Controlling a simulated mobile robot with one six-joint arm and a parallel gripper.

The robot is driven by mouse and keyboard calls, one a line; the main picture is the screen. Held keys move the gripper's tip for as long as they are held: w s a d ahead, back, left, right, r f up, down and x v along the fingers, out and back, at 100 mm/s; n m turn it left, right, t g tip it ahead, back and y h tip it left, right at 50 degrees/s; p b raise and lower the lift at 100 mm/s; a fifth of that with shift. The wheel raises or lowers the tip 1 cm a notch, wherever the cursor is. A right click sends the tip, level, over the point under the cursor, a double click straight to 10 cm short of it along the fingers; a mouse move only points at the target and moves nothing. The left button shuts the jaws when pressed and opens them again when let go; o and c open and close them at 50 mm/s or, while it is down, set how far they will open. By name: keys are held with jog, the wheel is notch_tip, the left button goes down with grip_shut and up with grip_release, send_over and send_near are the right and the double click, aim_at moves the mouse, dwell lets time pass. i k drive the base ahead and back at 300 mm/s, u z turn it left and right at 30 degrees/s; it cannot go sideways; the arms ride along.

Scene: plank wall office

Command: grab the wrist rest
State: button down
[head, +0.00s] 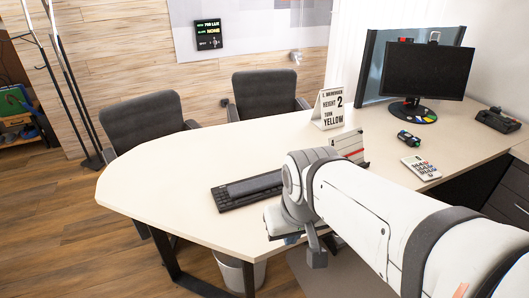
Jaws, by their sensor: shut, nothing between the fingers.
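The wrist rest appears to be the dark grey padded bar (256,185) lying along the black keyboard (228,198) in the middle of the table. Its right end runs close to my arm in the picture, and I cannot tell how much is hidden. My gripper (316,258) shows only in part below my arm's wrist, at the table's front edge, right of and nearer than the keyboard. It is shut and empty, apart from the wrist rest. Its fingertips are hard to make out.
The pale table (170,182) is bare left of the keyboard. A sign (328,108), a box (348,143), a calculator (421,167) and a monitor (428,70) stand behind or right. Two chairs (264,94) are at the far side. A bin (238,270) stands below.

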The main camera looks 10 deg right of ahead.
aim_at(258, 184)
jog(key=z, duration=0.25)
jog(key=i, duration=1)
jog(key=k, duration=0.5)
jog(key=u, duration=0.7)
jog(key=i, duration=0.45)
jog(key=z, duration=0.2)
